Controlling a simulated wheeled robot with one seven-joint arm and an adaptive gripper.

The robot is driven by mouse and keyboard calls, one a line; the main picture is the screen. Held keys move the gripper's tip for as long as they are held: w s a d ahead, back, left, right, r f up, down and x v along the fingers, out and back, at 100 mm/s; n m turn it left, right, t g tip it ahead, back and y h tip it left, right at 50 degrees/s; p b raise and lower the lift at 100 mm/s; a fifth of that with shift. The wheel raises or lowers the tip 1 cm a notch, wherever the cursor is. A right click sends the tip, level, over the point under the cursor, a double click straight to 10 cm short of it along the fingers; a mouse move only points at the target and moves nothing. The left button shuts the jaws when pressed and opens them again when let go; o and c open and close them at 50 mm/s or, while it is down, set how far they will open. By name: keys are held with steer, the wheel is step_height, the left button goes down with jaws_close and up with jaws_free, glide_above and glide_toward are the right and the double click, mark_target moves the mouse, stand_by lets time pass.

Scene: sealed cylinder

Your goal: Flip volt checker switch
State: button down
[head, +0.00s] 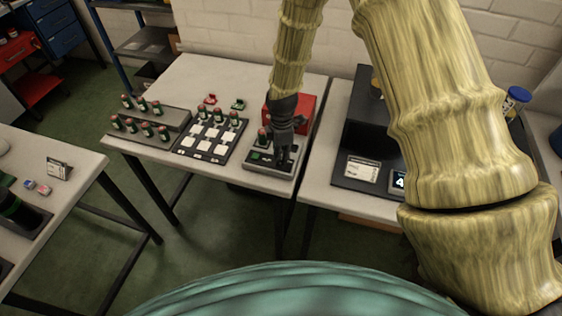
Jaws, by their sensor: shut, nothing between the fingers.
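The volt checker (258,173) looks to be the small grey-and-black box at the front right of the middle table. It has a green patch on its top face, and a red-topped cell (264,138) stands at its back left. My gripper (283,155) points down over the right part of the box, with its fingers shut and nothing between them. The fingertips are at or just above the top face; I cannot tell whether they touch it. The switch is not distinguishable and may be hidden by my gripper.
A red box (303,112) stands just behind my gripper. Left of the checker are a tray with white squares (203,139) and a stepped rack of cells (170,118). A black machine (362,145) stands on the right table. The middle table's back left is clear.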

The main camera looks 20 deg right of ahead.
steer(key=shift+f, duration=0.35)
steer(key=shift+r, duration=0.15)
steer(key=shift+r+p, duration=2.3)
steer(key=shift+r, duration=1.15)
steer(key=shift+d+f, duration=0.1)
